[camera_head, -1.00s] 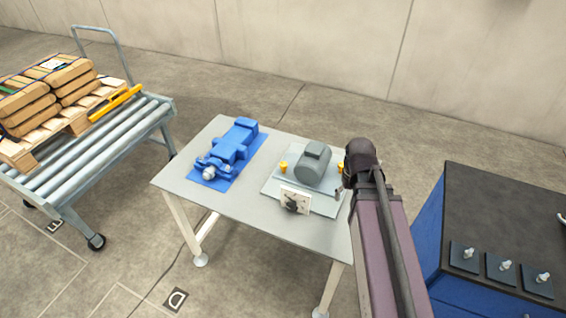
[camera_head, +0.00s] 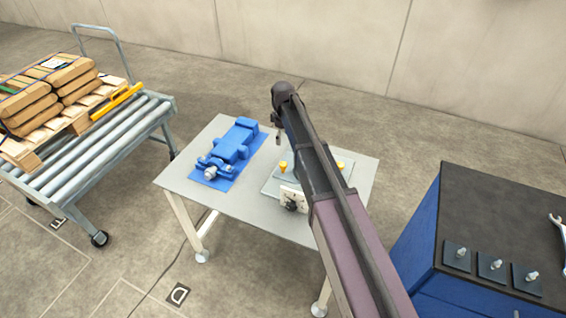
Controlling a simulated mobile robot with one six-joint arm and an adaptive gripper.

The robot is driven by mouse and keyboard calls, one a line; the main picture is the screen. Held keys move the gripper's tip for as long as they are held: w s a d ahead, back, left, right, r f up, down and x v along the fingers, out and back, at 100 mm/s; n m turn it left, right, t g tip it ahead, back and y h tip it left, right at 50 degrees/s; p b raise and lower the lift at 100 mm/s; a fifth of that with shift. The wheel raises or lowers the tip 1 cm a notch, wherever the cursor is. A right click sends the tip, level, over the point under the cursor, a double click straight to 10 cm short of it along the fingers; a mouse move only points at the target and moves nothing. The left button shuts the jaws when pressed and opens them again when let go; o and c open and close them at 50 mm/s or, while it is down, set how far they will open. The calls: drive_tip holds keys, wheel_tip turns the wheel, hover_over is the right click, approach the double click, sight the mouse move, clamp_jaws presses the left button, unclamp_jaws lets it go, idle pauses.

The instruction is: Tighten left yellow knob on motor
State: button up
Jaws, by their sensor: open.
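The left yellow knob (camera_head: 283,167) stands on the light mounting plate (camera_head: 270,186) on the grey table. The right yellow knob (camera_head: 341,165) shows just past my arm's right edge. The grey motor between the knobs is almost wholly hidden behind my arm. My gripper (camera_head: 278,139) is small and dark at the arm's far end. In the picture it appears just above the left knob, apart from it. It is open, with nothing seen in it.
A blue machine part (camera_head: 230,150) lies on a blue mat left of the plate. A white panel with a dark dial (camera_head: 292,199) stands at the plate's front. A roller cart (camera_head: 120,150) stands left, a dark-topped blue cabinet (camera_head: 500,210) right.

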sight(283, 164)
drive_tip(key=shift+f, duration=0.2)
wheel_tip(283, 164, down, 13)
drive_tip(key=b, duration=1.3)
drive_tip(key=shift+f+b, duration=0.2)
drive_tip(key=shift+b, duration=0.2)
drive_tip(key=shift+s, duration=0.1)
clamp_jaws()
